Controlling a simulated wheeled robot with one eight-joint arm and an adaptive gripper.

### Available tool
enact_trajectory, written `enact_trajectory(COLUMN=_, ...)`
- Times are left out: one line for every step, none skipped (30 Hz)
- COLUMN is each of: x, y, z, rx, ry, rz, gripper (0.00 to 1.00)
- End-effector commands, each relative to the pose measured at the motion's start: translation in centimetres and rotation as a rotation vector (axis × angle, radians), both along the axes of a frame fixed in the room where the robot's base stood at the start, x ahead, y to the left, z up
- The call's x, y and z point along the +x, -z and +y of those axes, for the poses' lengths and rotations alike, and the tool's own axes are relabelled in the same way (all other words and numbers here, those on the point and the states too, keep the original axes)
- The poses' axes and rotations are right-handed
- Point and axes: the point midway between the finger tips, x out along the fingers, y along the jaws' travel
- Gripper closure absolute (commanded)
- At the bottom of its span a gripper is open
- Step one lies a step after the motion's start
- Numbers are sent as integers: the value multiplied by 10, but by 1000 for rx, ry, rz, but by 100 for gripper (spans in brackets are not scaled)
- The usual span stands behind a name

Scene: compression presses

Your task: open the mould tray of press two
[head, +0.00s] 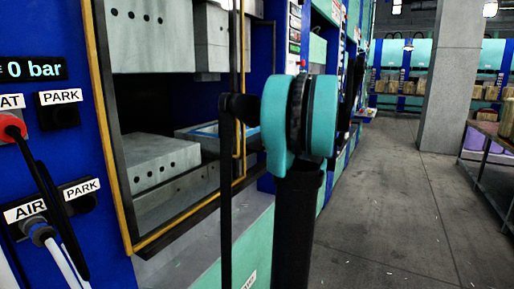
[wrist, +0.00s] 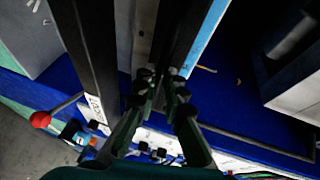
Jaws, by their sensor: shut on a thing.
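In the wrist view my gripper (wrist: 160,80) has its dark fingers close together at the near end of a long dark strip with a light-blue edge. I take this to be the mould tray (wrist: 208,38), and the fingers are shut on its near end; the exact grip is dark and hard to make out. In the head view a light-blue-rimmed tray (head: 203,129) shows inside a press opening, partly hidden by my arm. My gripper is hidden there. No press number is readable.
Grey platen blocks (head: 160,162) stand in the nearer yellow-edged press opening. A control panel with hoses (head: 62,207) is at left. In the wrist view a red-knobbed lever (wrist: 41,119) is at lower left. The aisle floor (head: 385,215) is clear; a shelf stands at far right.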

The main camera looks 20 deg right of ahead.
Motion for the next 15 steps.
enact_trajectory(x=-18, y=4, z=-17, rx=-7, ry=17, rz=8, gripper=100)
enact_trajectory(x=-26, y=5, z=-23, rx=-7, ry=16, rz=8, gripper=100)
enact_trajectory(x=-37, y=5, z=-32, rx=-8, ry=16, rz=8, gripper=100)
enact_trajectory(x=-46, y=5, z=-39, rx=-9, ry=17, rz=9, gripper=100)
enact_trajectory(x=-55, y=5, z=-46, rx=-9, ry=18, rz=9, gripper=100)
enact_trajectory(x=-66, y=5, z=-54, rx=-8, ry=17, rz=9, gripper=100)
enact_trajectory(x=-74, y=5, z=-61, rx=-8, ry=16, rz=9, gripper=100)
enact_trajectory(x=-83, y=5, z=-67, rx=-8, ry=17, rz=9, gripper=100)
enact_trajectory(x=-94, y=5, z=-76, rx=-9, ry=17, rz=10, gripper=100)
enact_trajectory(x=-102, y=5, z=-83, rx=-9, ry=17, rz=10, gripper=100)
enact_trajectory(x=-110, y=5, z=-89, rx=-9, ry=16, rz=10, gripper=100)
enact_trajectory(x=-121, y=5, z=-97, rx=-8, ry=16, rz=9, gripper=100)
enact_trajectory(x=-129, y=5, z=-103, rx=-8, ry=16, rz=9, gripper=100)
enact_trajectory(x=-136, y=5, z=-109, rx=-8, ry=16, rz=9, gripper=100)
enact_trajectory(x=-146, y=5, z=-117, rx=-7, ry=15, rz=9, gripper=100)
